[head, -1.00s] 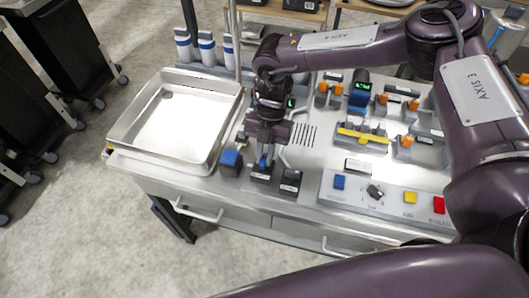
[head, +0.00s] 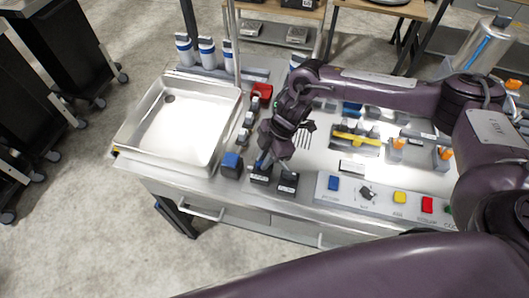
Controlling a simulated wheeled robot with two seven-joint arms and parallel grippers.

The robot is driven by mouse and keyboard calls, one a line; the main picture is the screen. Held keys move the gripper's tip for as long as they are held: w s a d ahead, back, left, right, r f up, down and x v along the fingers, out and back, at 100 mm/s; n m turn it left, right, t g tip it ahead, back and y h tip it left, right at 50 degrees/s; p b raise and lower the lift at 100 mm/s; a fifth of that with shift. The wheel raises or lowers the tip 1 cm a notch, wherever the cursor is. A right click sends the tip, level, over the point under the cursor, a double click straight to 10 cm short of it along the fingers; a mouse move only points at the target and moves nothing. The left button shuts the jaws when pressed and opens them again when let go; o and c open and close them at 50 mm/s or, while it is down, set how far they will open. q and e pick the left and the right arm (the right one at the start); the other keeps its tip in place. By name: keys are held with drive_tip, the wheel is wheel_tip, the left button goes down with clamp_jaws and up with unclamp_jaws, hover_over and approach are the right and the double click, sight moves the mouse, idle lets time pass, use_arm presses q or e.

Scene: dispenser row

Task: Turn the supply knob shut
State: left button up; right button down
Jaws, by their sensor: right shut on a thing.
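The supply knob (head: 261,161) appears to be the small blue handle on the middle of three dark blocks at the counter's front edge. Its label is too small to read. My right gripper (head: 264,158) comes down on it from above, tilted, and is shut on it. The fingers and wrist hide most of the knob, so its exact angle cannot be told. My left gripper is not in view.
A blue-topped block (head: 231,164) stands close left and a dark labelled block (head: 288,181) close right. A steel tray (head: 128,128) lies to the left. A button panel (head: 383,204) lies right. Grey fittings (head: 248,120) and a red part (head: 262,91) stand behind.

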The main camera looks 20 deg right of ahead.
drive_tip(key=m+p, duration=0.1)
drive_tip(key=m+t+p, duration=0.1)
drive_tip(key=m, duration=0.1)
drive_tip(key=m+p, duration=0.1)
drive_tip(key=shift+s+r+m+t, duration=0.1)
drive_tip(key=shift+r+m+t, duration=0.2)
drive_tip(key=shift+t, duration=0.1)
drive_tip(key=shift+f+m+t+h+p, duration=0.15)
drive_tip(key=shift+m+t+p, duration=0.15)
drive_tip(key=shift+m+p, duration=0.35)
drive_tip(key=shift+f+m+t+h+p, duration=0.15)
drive_tip(key=shift+m+t+p, duration=0.15)
drive_tip(key=shift+m, duration=0.65)
drive_tip(key=shift+r, duration=0.1)
drive_tip(key=shift+a, duration=0.1)
drive_tip(key=c, duration=1.4)
unclamp_jaws()
drive_tip(key=shift+c, duration=0.2)
drive_tip(key=b+v, duration=0.1)
drive_tip(key=v, duration=0.6)
drive_tip(key=shift+r, duration=0.35)
drive_tip(key=shift+s, duration=0.15)
